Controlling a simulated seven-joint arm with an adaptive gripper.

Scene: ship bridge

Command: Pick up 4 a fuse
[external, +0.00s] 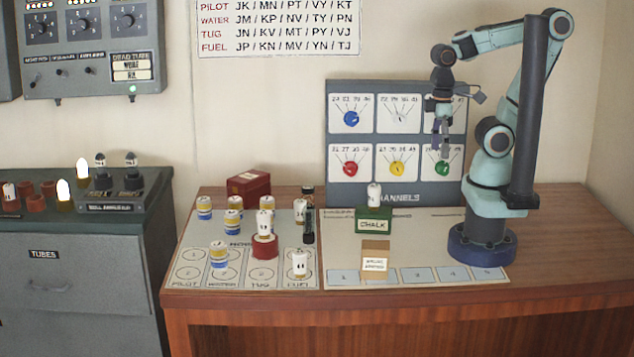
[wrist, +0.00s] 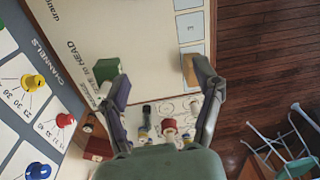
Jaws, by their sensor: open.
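Several small white cylinders with coloured bands, which may be the fuses, stand on the left mat (external: 190,268), one near its front right (external: 299,264). One white cylinder (external: 264,222) is on or right behind a red round piece (external: 264,247). Another white cylinder (external: 374,195) stands on the green chalk box (external: 373,220). My gripper (external: 442,148) is open and empty, pointing down, high above the right board and in front of the dial panel. In the wrist view its spread fingers (wrist: 158,75) have bare board between them; cylinders near the bottom are partly hidden by my gripper.
A dark bottle (external: 308,217) stands at the left mat's right edge. A red box (external: 248,187) is behind the mat. The CHANNELS panel (external: 395,184) stands at the back. The board's right part is clear.

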